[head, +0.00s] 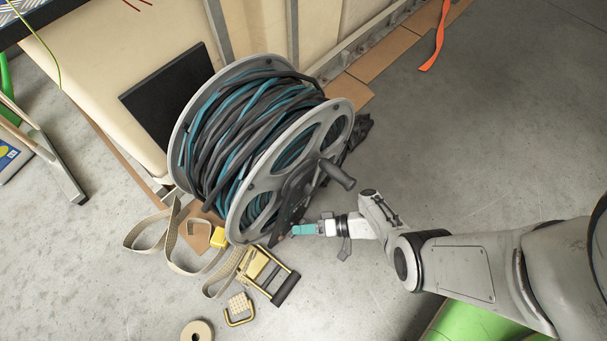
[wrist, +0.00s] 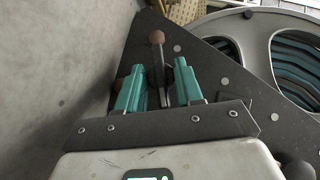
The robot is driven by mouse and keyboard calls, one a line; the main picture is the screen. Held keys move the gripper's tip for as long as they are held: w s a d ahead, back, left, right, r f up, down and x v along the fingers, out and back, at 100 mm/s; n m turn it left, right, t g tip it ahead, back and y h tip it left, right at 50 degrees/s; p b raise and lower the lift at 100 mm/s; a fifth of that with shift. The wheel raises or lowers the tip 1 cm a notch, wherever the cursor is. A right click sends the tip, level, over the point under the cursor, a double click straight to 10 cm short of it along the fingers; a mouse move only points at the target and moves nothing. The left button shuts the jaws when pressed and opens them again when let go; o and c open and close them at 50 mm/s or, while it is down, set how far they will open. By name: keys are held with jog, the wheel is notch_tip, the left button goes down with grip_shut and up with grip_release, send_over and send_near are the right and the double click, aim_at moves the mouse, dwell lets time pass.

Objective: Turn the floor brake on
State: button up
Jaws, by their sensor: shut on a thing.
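The hose reel (head: 262,187) stands on the floor, wound with black and teal hose. Its grey side flange also shows in the wrist view (wrist: 262,58). A dark plate (wrist: 205,48) with bolts is on its side. A dark lever with a brown rounded tip (wrist: 157,37) rises in front of this plate; it appears to be the floor brake lever. My gripper (head: 302,229) is at the reel's lower right side. In the wrist view my gripper (wrist: 159,68) has its teal fingers on both sides of the lever, shut on it. The lever's lower end is hidden.
A black crank handle (head: 338,174) sticks out from the reel above my gripper. Straps (head: 180,240), a yellow-and-black metal frame (head: 266,272) and a tape roll (head: 197,331) lie on the floor at lower left. The floor at upper right is mostly clear.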

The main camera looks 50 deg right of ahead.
jog(key=shift+f, duration=0.1)
jog(key=o, duration=1)
jog(key=shift+c, duration=0.2)
jog(key=p+v, duration=0.1)
jog(key=v, duration=1)
jog(key=shift+p, duration=0.3)
